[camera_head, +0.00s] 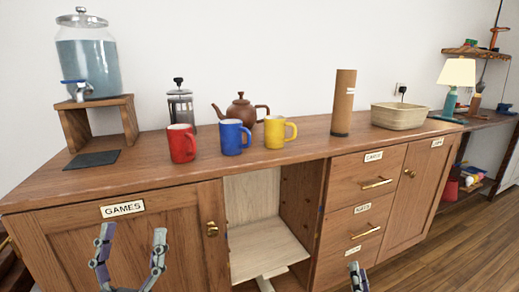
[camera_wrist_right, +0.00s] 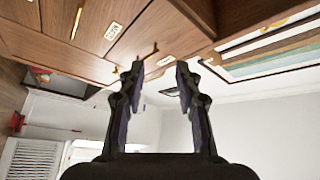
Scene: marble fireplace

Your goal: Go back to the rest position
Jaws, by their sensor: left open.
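My left gripper (camera_head: 133,232) is open and empty in the head view, in front of the cabinet door labelled GAMES. My right gripper (camera_head: 357,275) shows only in part at the bottom edge of the head view, in front of the drawers. In the right wrist view its two fingers (camera_wrist_right: 159,68) stand apart with nothing between them. Neither gripper touches anything that I can see.
On the wooden cabinet top (camera_head: 330,148) stand a red mug (camera_head: 181,144), a blue mug (camera_head: 231,138), a yellow mug (camera_head: 274,133), a teapot (camera_head: 241,109), a water dispenser (camera_head: 88,62), a cardboard tube (camera_head: 343,103) and a basket (camera_head: 399,117). An open compartment (camera_head: 262,215) lies below.

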